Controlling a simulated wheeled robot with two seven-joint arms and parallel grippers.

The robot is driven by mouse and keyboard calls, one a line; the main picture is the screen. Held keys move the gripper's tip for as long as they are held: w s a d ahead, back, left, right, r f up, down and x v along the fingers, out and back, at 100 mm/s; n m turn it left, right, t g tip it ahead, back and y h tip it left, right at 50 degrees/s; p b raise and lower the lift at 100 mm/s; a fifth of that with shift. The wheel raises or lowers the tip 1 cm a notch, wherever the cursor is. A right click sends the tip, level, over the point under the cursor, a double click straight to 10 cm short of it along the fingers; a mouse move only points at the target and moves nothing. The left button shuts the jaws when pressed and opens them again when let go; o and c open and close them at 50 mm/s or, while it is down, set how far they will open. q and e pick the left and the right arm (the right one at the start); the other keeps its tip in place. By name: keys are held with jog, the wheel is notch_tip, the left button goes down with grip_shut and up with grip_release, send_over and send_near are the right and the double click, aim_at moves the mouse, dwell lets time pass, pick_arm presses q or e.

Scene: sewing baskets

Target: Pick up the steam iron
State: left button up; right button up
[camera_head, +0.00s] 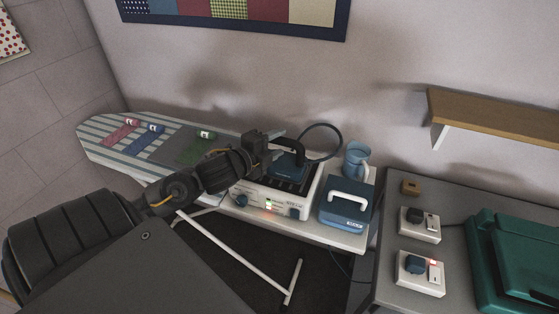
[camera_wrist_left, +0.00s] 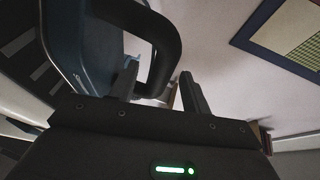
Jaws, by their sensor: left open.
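The steam iron (camera_head: 287,166) has a blue body and a black loop handle. In the left wrist view my left gripper (camera_wrist_left: 160,92) is open, with the handle's lower end showing between the fingers; contact cannot be told. My right gripper is not in view.
A blue box with a white handle (camera_head: 345,212) and a blue jug (camera_head: 356,159) stand right of the station. A hose (camera_head: 336,133) arches behind the iron. The striped ironing board (camera_head: 98,133) holds small rolls. Sockets (camera_head: 419,273) and a teal case (camera_head: 515,255) occupy the right table.

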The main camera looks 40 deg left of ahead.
aim_at(285, 157)
pick_arm(q)
jog(key=w, duration=0.4)
jog(key=shift+f+p, duration=0.3)
jog(key=shift+p, duration=0.1)
grip_shut()
jog(key=shift+r, duration=0.1)
